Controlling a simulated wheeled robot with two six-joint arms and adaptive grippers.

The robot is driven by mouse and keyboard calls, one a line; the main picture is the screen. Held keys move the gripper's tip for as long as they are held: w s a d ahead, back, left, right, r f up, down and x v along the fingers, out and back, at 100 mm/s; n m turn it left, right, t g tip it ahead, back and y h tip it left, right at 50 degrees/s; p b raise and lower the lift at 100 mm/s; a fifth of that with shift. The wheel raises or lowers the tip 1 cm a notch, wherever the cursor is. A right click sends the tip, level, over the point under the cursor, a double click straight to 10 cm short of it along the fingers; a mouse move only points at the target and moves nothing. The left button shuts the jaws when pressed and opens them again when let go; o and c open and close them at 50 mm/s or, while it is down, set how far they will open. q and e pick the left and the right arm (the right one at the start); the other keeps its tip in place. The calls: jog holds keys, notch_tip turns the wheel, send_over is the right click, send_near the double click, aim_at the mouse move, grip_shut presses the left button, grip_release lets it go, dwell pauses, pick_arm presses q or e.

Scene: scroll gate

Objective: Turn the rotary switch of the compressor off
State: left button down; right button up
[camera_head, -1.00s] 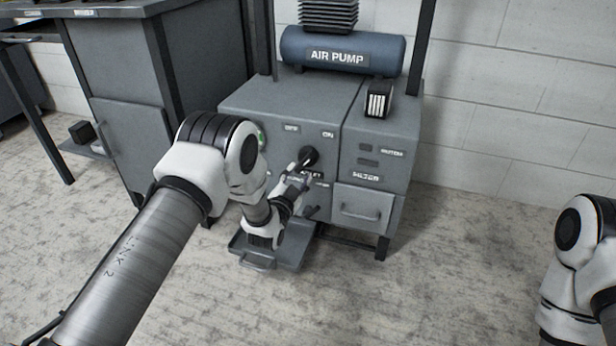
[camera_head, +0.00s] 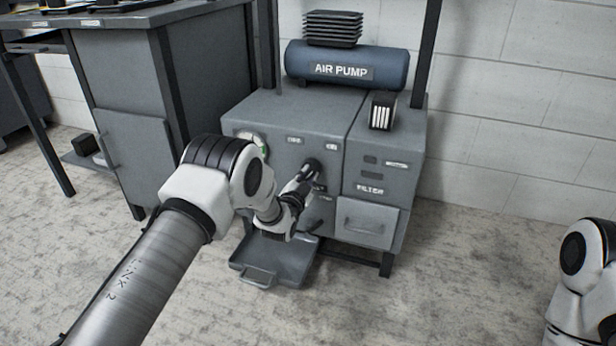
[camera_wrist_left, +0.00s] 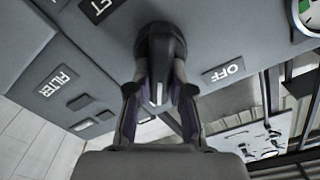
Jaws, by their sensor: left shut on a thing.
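The compressor (camera_head: 274,125) is a grey cabinet with a blue tank labelled AIR PUMP (camera_head: 341,70) on top. Its rotary switch is a black knob (camera_head: 312,167) on the front panel, below the OFF label (camera_head: 294,140) and the ON label (camera_head: 332,147). My left gripper (camera_head: 302,183) is shut on the knob. In the left wrist view the gripper (camera_wrist_left: 159,105) has a finger on each side of the knob (camera_wrist_left: 160,45), and a pale pointer line shows between them. The OFF label (camera_wrist_left: 222,72) is right of the knob there. My right gripper is out of view.
A round gauge (camera_head: 258,144) sits at the panel's left, partly behind my arm. A FILTER section with a drawer (camera_head: 366,223) is on the right. A grey tray (camera_head: 262,274) is below the cabinet. A grey workbench (camera_head: 130,120) stands left. Floor on the right is open.

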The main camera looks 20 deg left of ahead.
pick_arm(q)
jog(key=shift+n, duration=0.3)
jog(key=shift+a+r+n+p, duration=0.1)
jog(key=shift+r+n+p, duration=0.05)
jog(key=shift+n+p, duration=0.9)
jog(key=n+p, duration=0.1)
jog(key=n, duration=0.3)
jog(key=shift+a, duration=0.15)
jog(key=n+p, duration=0.1)
jog(key=n, duration=0.2)
jog(key=shift+a+n, duration=0.15)
jog(key=shift+n, duration=0.1)
jog(key=shift+a+n+p, duration=0.15)
jog(key=shift+n+p, duration=0.3)
jog(key=shift+n, duration=1.45)
jog(key=c, duration=1)
grip_release()
jog(key=shift+f, duration=0.2)
jog(key=shift+c, duration=0.2)
